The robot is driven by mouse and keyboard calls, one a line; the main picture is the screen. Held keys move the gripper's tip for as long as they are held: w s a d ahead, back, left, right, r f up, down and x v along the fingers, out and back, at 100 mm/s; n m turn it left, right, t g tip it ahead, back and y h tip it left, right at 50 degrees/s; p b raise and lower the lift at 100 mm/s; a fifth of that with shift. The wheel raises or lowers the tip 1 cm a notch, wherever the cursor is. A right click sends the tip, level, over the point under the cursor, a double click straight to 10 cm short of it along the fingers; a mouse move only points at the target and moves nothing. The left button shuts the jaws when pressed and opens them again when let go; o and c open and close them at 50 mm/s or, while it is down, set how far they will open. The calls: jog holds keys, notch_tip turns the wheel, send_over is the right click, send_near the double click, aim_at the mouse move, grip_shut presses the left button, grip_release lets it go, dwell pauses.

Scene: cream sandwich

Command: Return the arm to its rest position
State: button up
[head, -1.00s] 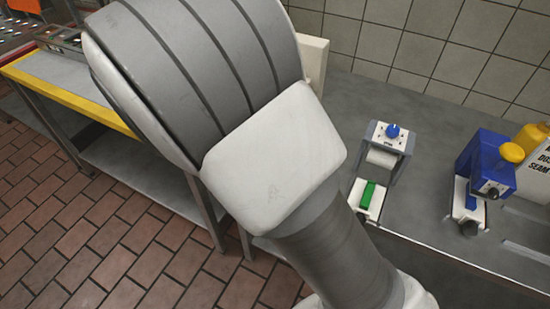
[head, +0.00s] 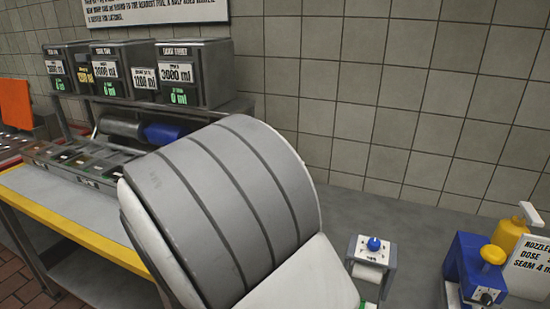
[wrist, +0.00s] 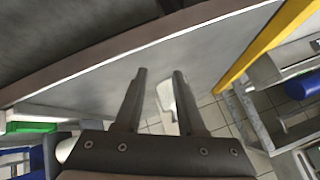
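My gripper (wrist: 160,73) shows in the wrist view with its two dark fingers apart and nothing between them. Below the fingers' gap are a pale object and a tiled surface, both apart from the gripper as far as I can tell. In the head view my own arm's large grey and white link (head: 235,205) fills the lower middle. The gripper itself is not visible there. The link hides part of the counter and the table behind it.
A yellow-edged table (head: 85,238) with a topping rack (head: 75,165) stands left, below labelled dispensers (head: 190,75). A grey counter (head: 420,230) at right holds a blue-knobbed device (head: 371,262), a blue device with a yellow knob (head: 478,270) and a yellow bottle (head: 508,235). Tiled wall stands behind.

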jog(key=s+d+r+n+g+y+p, duration=0.1)
jog(key=s+d+r+n+y, duration=0.15)
jog(key=r, duration=0.65)
jog(key=s+d+r+n+g+y, duration=0.1)
jog(key=d+r+n+y, duration=0.2)
jog(key=r, duration=0.7)
jog(key=s+d+r+n+h, duration=0.1)
jog(key=s+d+r+h, duration=0.1)
jog(key=s+d, duration=0.5)
jog(key=s+d+r+n+h, duration=0.2)
jog(key=s+d+r, duration=0.2)
jog(key=s+d, duration=0.3)
jog(key=shift+d+r+g+p, duration=0.3)
jog(key=shift+d+p, duration=0.05)
jog(key=shift+d, duration=0.25)
